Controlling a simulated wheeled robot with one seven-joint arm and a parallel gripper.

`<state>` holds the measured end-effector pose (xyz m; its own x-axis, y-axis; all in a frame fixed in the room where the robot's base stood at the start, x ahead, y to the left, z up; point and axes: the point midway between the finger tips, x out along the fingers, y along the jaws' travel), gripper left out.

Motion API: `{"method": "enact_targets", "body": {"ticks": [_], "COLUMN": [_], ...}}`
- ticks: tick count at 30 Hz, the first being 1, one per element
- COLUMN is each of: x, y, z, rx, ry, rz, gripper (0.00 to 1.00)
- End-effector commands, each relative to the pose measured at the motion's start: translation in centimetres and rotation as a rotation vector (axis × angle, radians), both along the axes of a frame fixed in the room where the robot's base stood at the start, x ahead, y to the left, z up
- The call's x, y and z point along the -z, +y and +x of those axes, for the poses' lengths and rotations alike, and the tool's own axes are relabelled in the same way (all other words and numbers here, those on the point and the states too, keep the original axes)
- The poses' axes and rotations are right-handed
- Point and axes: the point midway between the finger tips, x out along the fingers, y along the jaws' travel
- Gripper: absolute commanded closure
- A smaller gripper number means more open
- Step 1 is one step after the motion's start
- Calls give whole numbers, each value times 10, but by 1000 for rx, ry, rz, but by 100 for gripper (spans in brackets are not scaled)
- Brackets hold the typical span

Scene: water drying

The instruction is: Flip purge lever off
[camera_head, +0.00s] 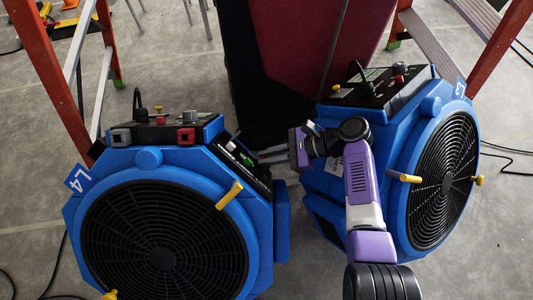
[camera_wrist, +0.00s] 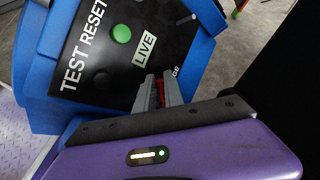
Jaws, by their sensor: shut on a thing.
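In the wrist view, my gripper (camera_wrist: 159,90) is shut on a small red part, the purge lever (camera_wrist: 159,96), on a black panel (camera_wrist: 130,85). A label ending in "GE" is partly hidden beside the fingers. The panel also bears "TEST RESET", "LIVE" and a green button (camera_wrist: 122,33). In the head view, my gripper (camera_head: 264,156) reaches left to the side panel of the blue machine (camera_head: 150,158) marked L4. The lever itself is too small and hidden to make out in that view, so its exact angle cannot be told.
A second blue machine (camera_head: 430,104) marked L3 stands close on the right, with my arm above it. A red and black object (camera_head: 295,50) stands behind the gap. Red ladder legs (camera_head: 45,75) flank both machines. Cables (camera_head: 505,150) lie on the grey floor.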

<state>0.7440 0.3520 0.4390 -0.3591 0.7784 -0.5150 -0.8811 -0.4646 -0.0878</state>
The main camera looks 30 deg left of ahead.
Motion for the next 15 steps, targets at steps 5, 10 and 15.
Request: {"method": "enact_targets", "body": {"ticks": [5,10,15], "x": [0,0,0], "y": [0,0,0], "z": [0,0,0], "rx": [0,0,0], "ry": [1,1,1], "rz": [-1,-1,-1], "gripper": [100,78,78]}}
